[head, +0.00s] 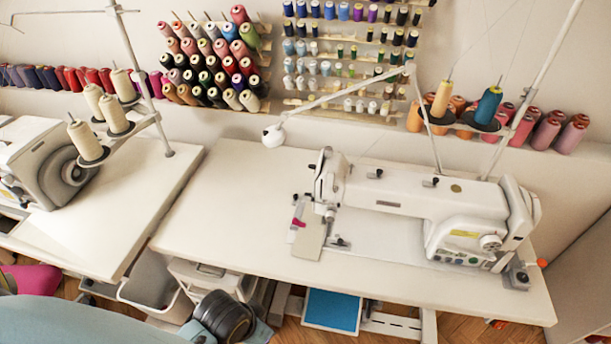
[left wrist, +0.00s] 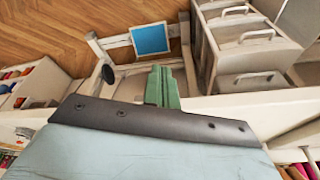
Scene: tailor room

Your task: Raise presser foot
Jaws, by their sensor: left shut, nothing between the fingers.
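The white sewing machine (head: 425,200) stands on the right part of its table in the head view. Its needle and presser foot area (head: 330,215) is at the left end of the head, too small to tell whether the foot is up or down. A dark oval pad (left wrist: 108,75) shows under the table in the left wrist view, left of my left gripper (left wrist: 165,72). The green fingers of that gripper are shut and empty, apart from the pad in the picture. My left gripper's fingers do not show in the head view. My right gripper is in neither view.
A blue pedal (head: 332,310) sits low beneath the table (head: 225,215); it also shows in the left wrist view (left wrist: 150,38). White drawers (left wrist: 250,45) stand right of the gripper there. A second machine (head: 45,160) is at the left. Thread racks (head: 350,45) line the wall.

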